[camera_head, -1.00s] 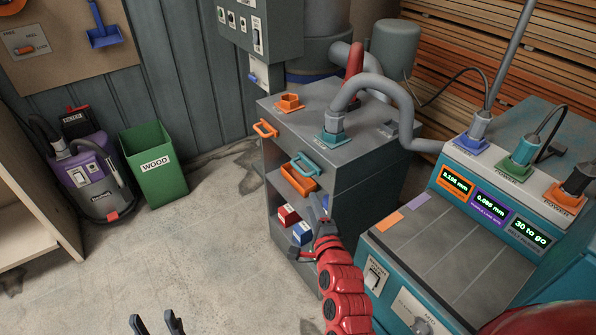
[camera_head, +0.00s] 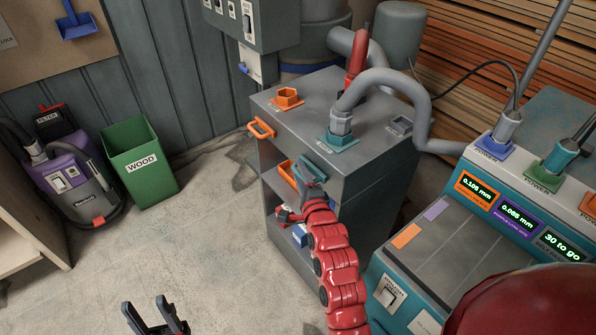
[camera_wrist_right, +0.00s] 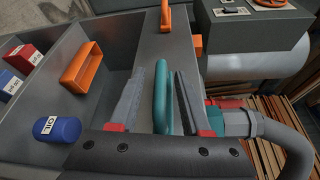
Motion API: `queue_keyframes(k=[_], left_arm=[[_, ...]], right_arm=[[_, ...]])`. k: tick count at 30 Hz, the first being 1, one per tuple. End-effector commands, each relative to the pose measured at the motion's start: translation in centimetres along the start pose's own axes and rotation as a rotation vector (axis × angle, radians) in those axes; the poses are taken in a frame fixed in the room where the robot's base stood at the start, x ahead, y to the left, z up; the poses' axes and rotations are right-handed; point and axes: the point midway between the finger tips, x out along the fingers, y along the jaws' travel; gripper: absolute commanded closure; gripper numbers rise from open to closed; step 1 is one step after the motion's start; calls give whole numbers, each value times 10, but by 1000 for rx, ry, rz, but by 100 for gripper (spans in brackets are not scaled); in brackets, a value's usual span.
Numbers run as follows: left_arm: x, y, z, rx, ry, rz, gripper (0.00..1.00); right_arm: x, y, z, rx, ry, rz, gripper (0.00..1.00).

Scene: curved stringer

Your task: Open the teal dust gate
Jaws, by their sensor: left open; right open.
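The teal dust gate handle (camera_head: 314,167) is on the upper front edge of the grey cabinet. It also shows in the right wrist view (camera_wrist_right: 161,95), upright between the two fingers. My right gripper (camera_head: 312,187) is open at the handle, its fingers on either side of it. In the right wrist view (camera_wrist_right: 160,82) gaps show beside the handle, and no firm grip is seen. The red arm hides part of the cabinet front. My left gripper (camera_head: 148,308) is open and empty, low over the floor at the bottom left.
The grey cabinet (camera_head: 360,195) carries orange handles, a teal port (camera_head: 338,138) with a grey hose (camera_head: 405,85), and shelves. A blue OIL can (camera_wrist_right: 57,129) sits in the cabinet. A teal machine (camera_head: 455,240) stands right.

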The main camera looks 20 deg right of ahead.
Motion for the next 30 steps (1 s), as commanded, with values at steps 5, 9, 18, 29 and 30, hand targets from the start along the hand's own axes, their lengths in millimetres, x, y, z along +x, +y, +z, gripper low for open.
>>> queue_keyframes(k=[5,9,18,29,30], left_arm=[[0,0,0,0,0,0,50],[0,0,0,0,0,0,50],[0,0,0,0,0,0,50],[0,0,0,0,0,0,50],[0,0,0,0,0,0,50]], right_arm=[[0,0,0,0,0,0,53],[0,0,0,-1,0,0,69],[0,0,0,-1,0,1,100],[0,0,0,-1,0,1,100],[0,0,0,-1,0,1,100]])
